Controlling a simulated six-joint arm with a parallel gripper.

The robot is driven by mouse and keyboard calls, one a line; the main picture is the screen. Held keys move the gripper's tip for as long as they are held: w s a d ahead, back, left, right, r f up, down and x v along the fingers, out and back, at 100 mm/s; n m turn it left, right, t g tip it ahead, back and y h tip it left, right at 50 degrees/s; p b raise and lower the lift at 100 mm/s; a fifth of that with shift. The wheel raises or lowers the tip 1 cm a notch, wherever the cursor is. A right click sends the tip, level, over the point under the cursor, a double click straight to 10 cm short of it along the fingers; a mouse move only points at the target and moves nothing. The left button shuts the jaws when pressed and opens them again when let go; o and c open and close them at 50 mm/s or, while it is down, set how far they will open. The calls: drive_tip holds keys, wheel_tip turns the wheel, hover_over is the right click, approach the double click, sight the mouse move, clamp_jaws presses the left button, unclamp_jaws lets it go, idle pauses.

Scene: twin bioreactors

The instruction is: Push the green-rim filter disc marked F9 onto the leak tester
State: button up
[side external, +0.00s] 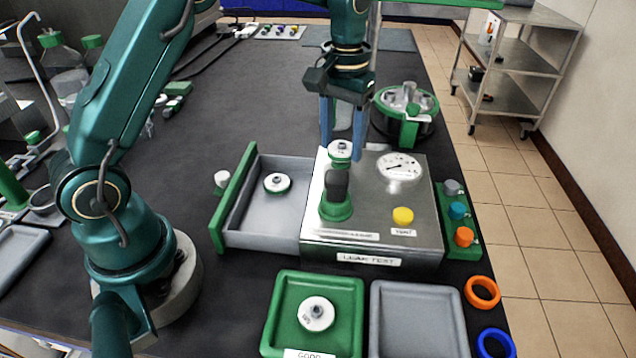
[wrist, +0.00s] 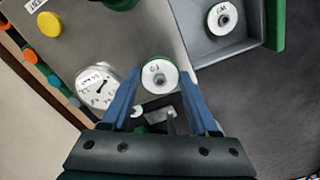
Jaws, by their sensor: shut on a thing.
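The held filter disc (side external: 340,150), white with a green rim and a central grey hub, also shows in the wrist view (wrist: 160,76); its mark looks like F9 but is small. My gripper (side external: 341,156) is shut on it, with a blue finger on each side. The leak tester (side external: 335,238) is a silver box with a pressure gauge (side external: 400,166). On its top stands a green-based fitting with a dark knob (side external: 336,188). The disc is over the tester's back part, behind the fitting in the side view. I cannot tell whether it touches the top.
The open grey drawer (side external: 262,225) holds another disc (side external: 277,183). The green tray (side external: 354,345) holds another disc (side external: 316,313). The grey tray (side external: 417,320) is empty. A yellow button (side external: 402,216) is on the tester. A round green-topped device (side external: 405,105) stands behind.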

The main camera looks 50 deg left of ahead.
drive_tip(key=shift+f, duration=0.5)
idle(1.0)
drive_tip(key=o, duration=1.4)
drive_tip(key=shift+o, duration=0.3)
drive_tip(key=shift+r, duration=3.5)
drive_tip(key=shift+c, duration=0.3)
clamp_jaws()
